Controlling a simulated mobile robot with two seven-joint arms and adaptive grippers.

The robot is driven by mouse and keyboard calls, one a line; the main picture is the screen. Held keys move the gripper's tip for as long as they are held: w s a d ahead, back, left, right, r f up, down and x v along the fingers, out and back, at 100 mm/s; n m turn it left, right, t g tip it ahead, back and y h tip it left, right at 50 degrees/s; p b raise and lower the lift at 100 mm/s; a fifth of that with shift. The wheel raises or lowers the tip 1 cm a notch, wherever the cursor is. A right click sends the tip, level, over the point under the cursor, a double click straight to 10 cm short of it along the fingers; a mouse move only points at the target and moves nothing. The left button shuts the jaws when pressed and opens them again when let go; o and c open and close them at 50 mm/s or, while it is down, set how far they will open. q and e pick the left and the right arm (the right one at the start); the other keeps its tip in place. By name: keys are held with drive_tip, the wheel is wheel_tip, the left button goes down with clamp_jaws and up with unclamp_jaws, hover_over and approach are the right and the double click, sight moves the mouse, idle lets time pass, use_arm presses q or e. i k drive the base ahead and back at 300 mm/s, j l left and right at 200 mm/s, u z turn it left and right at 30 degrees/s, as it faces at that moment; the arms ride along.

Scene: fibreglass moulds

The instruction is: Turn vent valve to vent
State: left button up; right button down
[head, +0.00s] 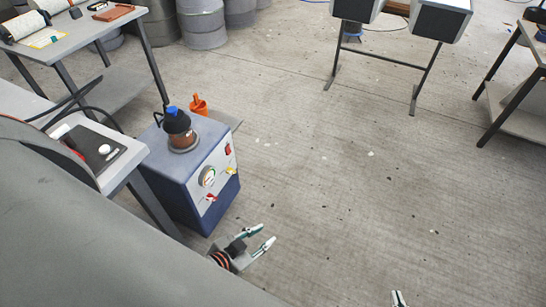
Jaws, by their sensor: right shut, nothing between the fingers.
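A blue and grey pump unit (187,185) stands on the floor left of centre. Its front panel has a round gauge (208,177), a red-handled valve (211,198) low down and a yellow-handled valve (231,170) to the right. I cannot read which one is the vent valve. My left gripper (262,237) is open and empty, in front of and below the panel, apart from both handles. My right gripper (398,298) shows only a fingertip at the bottom edge; it is shut and empty.
A dark, blue-topped fitting (178,127) and an orange container (199,104) are at the unit's top and back. A workbench (75,37) stands at upper left, with drums (203,22) behind. The concrete floor (340,180) right of the unit is clear.

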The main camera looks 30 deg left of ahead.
sight(230, 171)
drive_tip(key=i+l, duration=0.1)
drive_tip(key=i, duration=0.6)
drive_tip(key=i+l, duration=0.1)
drive_tip(key=i, duration=0.65)
drive_tip(key=i+l+u, duration=0.1)
drive_tip(key=i+u, duration=0.35)
drive_tip(key=i+l+u, duration=0.2)
drive_tip(key=u, duration=0.3)
drive_tip(key=i+l+u, duration=0.3)
drive_tip(key=u, duration=0.15)
drive_tip(key=i+l+u, duration=0.2)
drive_tip(key=l+u, duration=0.3)
drive_tip(key=i+l+u, duration=0.15)
drive_tip(key=l+u, duration=1.15)
drive_tip(key=l, duration=0.3)
